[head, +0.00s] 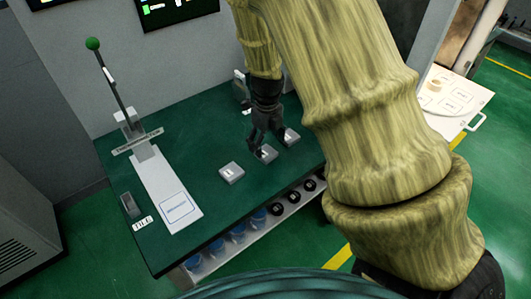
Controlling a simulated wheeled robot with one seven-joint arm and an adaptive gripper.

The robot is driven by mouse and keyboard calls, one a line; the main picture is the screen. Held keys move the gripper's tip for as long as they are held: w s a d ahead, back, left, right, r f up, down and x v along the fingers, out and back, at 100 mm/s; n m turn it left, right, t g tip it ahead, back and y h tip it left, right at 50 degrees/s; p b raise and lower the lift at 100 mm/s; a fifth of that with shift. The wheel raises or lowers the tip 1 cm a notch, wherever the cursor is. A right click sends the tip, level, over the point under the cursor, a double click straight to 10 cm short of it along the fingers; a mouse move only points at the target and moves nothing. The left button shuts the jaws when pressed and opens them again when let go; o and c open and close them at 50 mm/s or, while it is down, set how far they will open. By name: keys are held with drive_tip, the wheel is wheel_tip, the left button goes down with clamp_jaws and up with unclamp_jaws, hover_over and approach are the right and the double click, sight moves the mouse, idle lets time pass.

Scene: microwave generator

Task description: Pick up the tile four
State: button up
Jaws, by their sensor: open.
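Several small grey tiles lie on the green tabletop (200,125). One tile (232,173) lies clear of my gripper, to its lower left. A second tile (268,154) is directly at the fingertips, and a third tile (292,137) lies just to their right. The marks on the tiles are too small to read, so I cannot tell which is tile four. My black gripper (265,142) is open and points down at the second tile. I cannot tell whether the fingers touch or straddle it.
A lever with a green knob (92,44) and a white plate (167,190) stand at the left of the table. A label reading TILE (142,223) lies near the left edge. Blue and black round items (238,232) sit on a shelf below the front edge. My arm hides the table's right side.

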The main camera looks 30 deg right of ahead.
sight(266, 152)
drive_tip(key=shift+w+f+p, duration=0.15)
drive_tip(key=shift+f+p, duration=0.25)
drive_tip(key=shift+f, duration=1.65)
drive_tip(key=shift+c, duration=0.2)
drive_tip(key=c, duration=1.2)
drive_tip(key=shift+o, duration=0.2)
